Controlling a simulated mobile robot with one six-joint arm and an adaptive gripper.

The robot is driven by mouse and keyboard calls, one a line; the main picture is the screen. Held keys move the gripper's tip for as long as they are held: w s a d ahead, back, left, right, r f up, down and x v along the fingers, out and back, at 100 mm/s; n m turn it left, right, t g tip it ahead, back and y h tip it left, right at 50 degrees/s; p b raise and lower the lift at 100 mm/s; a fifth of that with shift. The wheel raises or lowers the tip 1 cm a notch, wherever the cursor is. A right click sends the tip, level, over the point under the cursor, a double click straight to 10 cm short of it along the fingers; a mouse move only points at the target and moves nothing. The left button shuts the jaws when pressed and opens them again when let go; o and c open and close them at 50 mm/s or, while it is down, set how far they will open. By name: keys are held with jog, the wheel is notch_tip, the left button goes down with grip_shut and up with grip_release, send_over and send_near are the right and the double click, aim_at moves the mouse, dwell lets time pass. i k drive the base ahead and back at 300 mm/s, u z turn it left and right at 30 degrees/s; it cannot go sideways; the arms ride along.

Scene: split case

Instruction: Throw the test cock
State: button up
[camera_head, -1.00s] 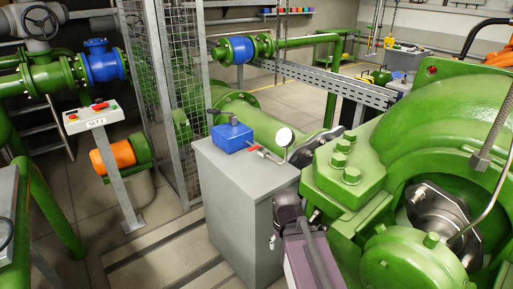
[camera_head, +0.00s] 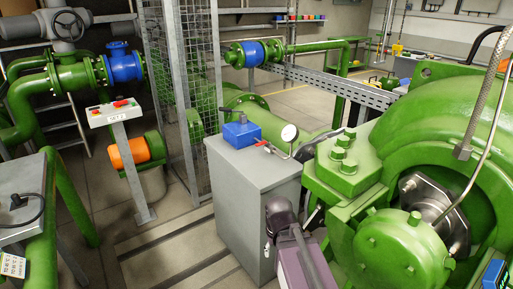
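A small cock with a red lever (camera_head: 264,144) sits on a thin pipe on top of the grey cabinet (camera_head: 235,195). The pipe runs from a blue block (camera_head: 242,133) to a round white-faced pressure gauge (camera_head: 289,133). The red lever lies roughly along the pipe; its exact angle is too small to tell. Nothing is seen touching it. My gripper cannot be made out in this view. A dark purple-grey body (camera_head: 302,263) stands in front of the cabinet's right side; I cannot tell whether it is part of my arm.
A large green pump (camera_head: 445,120) fills the right side. A labelled control stand (camera_head: 127,165) and an orange motor (camera_head: 129,152) stand left, before a mesh fence (camera_head: 195,60). A grey panel (camera_head: 22,195) edges the lower left. Floor between stand and cabinet is free.

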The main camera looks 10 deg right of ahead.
aim_at(262, 143)
jog(key=u, duration=0.4)
jog(key=k, duration=1.05)
jog(key=u, duration=0.5)
jog(key=i, duration=1.05)
jog(key=z, duration=0.8)
jog(key=i, duration=1)
jog(key=z, duration=0.45)
